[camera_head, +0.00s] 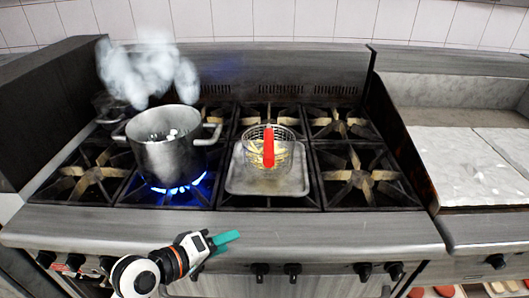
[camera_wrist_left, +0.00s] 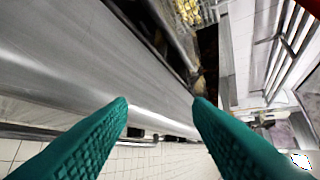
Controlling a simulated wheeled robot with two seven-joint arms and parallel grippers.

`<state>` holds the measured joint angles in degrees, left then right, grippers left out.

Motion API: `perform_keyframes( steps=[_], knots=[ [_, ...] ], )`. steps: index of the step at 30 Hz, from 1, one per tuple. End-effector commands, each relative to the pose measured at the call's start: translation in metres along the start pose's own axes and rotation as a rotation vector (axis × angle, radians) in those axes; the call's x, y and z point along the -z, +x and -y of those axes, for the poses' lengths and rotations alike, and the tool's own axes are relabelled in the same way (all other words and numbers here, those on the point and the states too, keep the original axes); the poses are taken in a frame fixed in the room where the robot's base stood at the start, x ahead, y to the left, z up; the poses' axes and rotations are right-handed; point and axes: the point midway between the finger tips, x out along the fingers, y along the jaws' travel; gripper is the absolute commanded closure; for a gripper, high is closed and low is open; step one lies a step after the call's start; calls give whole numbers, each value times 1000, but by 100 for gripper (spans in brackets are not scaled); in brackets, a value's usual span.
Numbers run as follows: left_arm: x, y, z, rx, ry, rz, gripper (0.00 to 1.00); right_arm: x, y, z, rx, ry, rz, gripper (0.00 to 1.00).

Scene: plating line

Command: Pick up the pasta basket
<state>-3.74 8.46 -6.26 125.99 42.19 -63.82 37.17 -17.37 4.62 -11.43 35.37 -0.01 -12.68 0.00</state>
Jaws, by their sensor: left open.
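The pasta basket (camera_head: 287,158) is a round wire basket with yellowish pasta inside and a red handle (camera_head: 268,146). It stands on a metal tray (camera_head: 240,186) at the middle of the stove. In the left wrist view a part of the basket (camera_wrist_left: 188,12) shows at the top edge. My left gripper (camera_head: 226,238) has teal fingers and is in front of the stove's front edge, nearer than the basket and apart from it. In the left wrist view its fingers (camera_wrist_left: 160,102) are spread with nothing between them. My right gripper is out of view.
A steaming metal pot (camera_head: 168,155) stands left of the basket over a blue flame (camera_head: 178,189). Bare burner grates (camera_head: 360,178) lie to the right. The stove's front ledge (camera_head: 330,232) is clear, with knobs below. A pale flat surface (camera_head: 465,165) is at the far right.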

Motion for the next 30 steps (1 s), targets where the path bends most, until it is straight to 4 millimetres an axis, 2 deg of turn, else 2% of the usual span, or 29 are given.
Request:
perform_keyframes(
  steps=[6, 13, 17, 24, 30],
  knots=[
    [-50, 9, 62, 250, -230, 22, 54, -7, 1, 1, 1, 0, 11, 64],
    [-99, 2, 123, 493, -477, -11, 54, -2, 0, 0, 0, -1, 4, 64],
    [-111, 3, 140, 549, -541, -28, 54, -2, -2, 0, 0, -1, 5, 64],
    [-116, 37, 163, 551, -545, -30, 54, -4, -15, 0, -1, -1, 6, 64],
    [-118, 56, 170, 548, -541, -27, 54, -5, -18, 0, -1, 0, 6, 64]
  ],
)
